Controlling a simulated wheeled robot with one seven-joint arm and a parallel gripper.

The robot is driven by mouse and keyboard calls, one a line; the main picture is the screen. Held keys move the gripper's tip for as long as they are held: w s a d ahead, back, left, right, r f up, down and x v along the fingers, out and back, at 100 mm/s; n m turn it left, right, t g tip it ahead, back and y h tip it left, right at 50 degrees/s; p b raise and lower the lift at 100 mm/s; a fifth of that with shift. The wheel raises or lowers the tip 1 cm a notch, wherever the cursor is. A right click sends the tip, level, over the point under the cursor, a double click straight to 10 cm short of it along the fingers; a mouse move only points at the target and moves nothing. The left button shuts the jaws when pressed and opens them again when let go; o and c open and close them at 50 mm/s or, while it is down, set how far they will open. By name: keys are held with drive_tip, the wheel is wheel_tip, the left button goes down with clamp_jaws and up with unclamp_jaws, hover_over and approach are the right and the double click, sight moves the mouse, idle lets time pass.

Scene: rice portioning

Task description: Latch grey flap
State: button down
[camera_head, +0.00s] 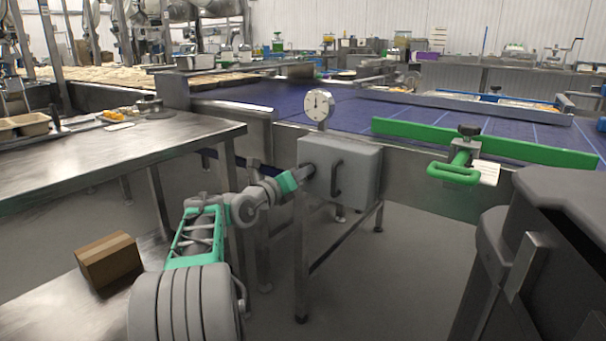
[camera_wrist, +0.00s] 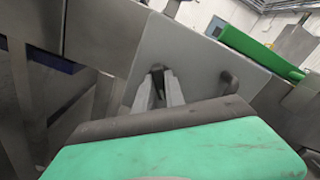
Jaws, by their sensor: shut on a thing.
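The grey flap (camera_head: 357,178) is the front face of a grey box on a metal stand. It looks flush with the box, with a dark handle (camera_head: 337,180) near its middle. The flap (camera_wrist: 190,65) also fills the middle of the wrist view, with the dark handle (camera_wrist: 229,82) to the right of my gripper. My gripper (camera_head: 307,171) is at the left edge of the flap. In the wrist view, my gripper (camera_wrist: 160,84) has its fingers shut on a small dark latch (camera_wrist: 157,70). The fingers hide most of the latch.
A round dial gauge (camera_head: 318,104) stands above the box. A blue conveyor (camera_head: 340,114) with a green rail (camera_head: 520,147) runs behind. A metal table (camera_head: 90,165) is at left, and a cardboard box (camera_head: 108,260) lies at lower left. Floor is clear right of the stand.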

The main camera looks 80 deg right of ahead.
drive_tip(key=shift+m, duration=2.6)
drive_tip(key=shift+c, duration=1.8)
unclamp_jaws()
